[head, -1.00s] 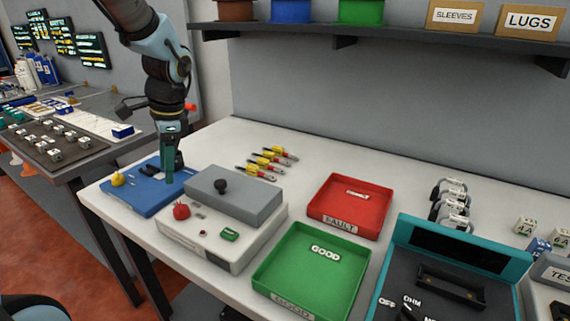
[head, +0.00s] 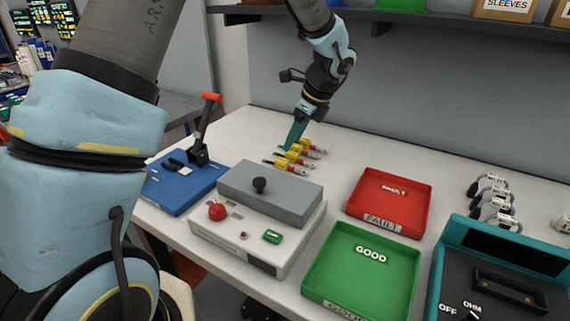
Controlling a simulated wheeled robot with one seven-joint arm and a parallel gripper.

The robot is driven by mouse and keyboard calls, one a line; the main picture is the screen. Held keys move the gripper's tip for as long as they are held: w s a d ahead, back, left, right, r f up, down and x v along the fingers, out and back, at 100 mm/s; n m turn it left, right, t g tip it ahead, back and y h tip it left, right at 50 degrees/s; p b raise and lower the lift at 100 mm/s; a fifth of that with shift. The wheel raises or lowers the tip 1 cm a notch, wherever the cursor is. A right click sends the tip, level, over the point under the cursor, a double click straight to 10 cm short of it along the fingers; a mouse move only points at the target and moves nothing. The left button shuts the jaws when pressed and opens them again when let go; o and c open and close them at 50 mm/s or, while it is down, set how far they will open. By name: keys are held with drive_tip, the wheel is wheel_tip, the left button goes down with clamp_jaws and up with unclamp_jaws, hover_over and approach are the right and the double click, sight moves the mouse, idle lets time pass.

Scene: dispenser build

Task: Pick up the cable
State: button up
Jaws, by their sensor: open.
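My gripper (head: 291,140) is teal and points down at the back of the table, right by a row of several short yellow-and-red pieces with dark tips (head: 290,163). It hides part of the row, and I cannot tell whether it touches any of them. The gap between the fingers is too small to see, but the jaws hold nothing that I can make out. Several dark looped cables with white labels (head: 492,203) stand at the right behind the teal meter. I cannot tell which piece is the cable meant.
A blue fixture (head: 180,190) with an upright red-handled lever (head: 204,125) stands left. A grey-topped box (head: 262,240) is in front. A red tray (head: 375,215) and a green tray (head: 345,285) lie right, beside the teal meter (head: 450,250). A shelf overhangs the back wall.

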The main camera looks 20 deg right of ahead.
sight(283, 160)
drive_tip(key=p+x, duration=0.2)
drive_tip(key=x, duration=0.6)
clamp_jaws()
idle(0.4)
